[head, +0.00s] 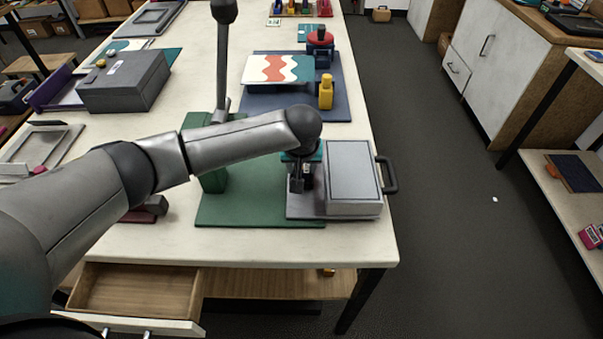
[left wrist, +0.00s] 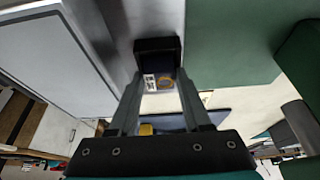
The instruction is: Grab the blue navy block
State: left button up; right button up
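A dark, near-black block (left wrist: 158,46), perhaps navy, stands on the grey metal base plate (head: 303,208). It shows a white label and a yellow ring in the left wrist view. My left gripper (head: 297,183) points down beside the grey lidded box (head: 352,168). In the left wrist view its two fingers (left wrist: 158,88) are spread, with the block at their tips. I cannot tell whether they touch it. In the head view the gripper and wrist largely hide the block. My right gripper is in neither view.
A green press (head: 258,212) stands just left, its lever rising behind my arm. The box's black handle (head: 389,175) sits near the table's right edge. A drawer (head: 140,290) is open in front.

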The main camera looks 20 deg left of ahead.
pick_arm(q)
grip_shut()
jog(key=shift+r, duration=0.15)
dwell(0.4)
